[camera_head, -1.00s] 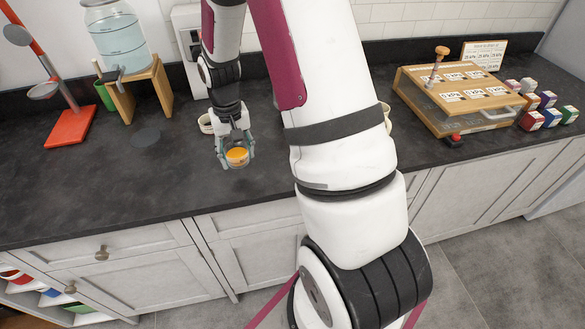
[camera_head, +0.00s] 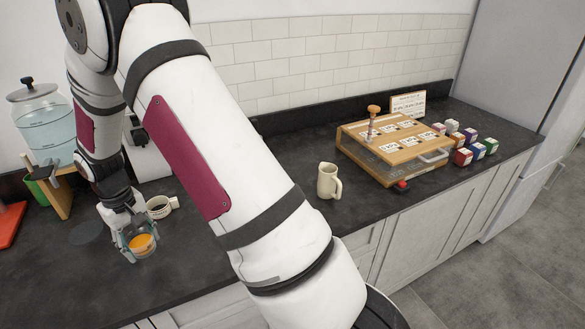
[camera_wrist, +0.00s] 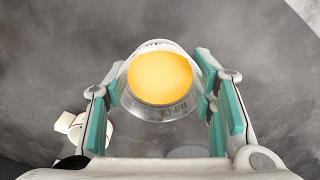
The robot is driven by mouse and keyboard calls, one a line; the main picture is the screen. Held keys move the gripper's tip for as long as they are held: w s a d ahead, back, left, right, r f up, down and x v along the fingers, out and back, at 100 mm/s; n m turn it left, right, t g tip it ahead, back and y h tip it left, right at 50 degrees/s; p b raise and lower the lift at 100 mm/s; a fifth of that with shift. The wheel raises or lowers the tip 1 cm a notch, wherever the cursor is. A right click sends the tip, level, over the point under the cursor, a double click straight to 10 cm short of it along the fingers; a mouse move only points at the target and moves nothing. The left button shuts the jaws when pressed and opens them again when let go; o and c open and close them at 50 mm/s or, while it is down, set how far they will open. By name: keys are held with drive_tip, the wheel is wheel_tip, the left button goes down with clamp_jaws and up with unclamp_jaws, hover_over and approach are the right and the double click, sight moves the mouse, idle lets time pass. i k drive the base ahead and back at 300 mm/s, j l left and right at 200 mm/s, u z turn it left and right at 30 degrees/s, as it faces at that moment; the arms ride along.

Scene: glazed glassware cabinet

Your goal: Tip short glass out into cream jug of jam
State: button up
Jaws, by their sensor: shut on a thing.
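The short glass (camera_head: 141,245) holds orange stuff and looks upright, at the left of the counter in the head view. In the wrist view I look down into the glass (camera_wrist: 160,80), with its orange surface filling the mouth. My gripper (camera_head: 135,238) is shut on the glass, with a teal pad on each side of it in the wrist view. I cannot tell whether the glass touches the counter. The cream jug (camera_head: 328,181) stands upright on the counter, well to the right of my gripper, its handle facing right. Its inside is hidden.
A water dispenser (camera_head: 45,128) on a wooden stand is at the left. A wooden box with a lever (camera_head: 390,149) and several coloured small boxes (camera_head: 470,143) stand at the right. The counter around the jug is clear.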

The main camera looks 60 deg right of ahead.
sight(327, 180)
drive_tip(key=j+z, duration=0.15)
drive_tip(key=z, duration=0.35)
drive_tip(key=i+j+z, duration=0.1)
drive_tip(key=z, duration=0.7)
drive_tip(key=i, duration=0.05)
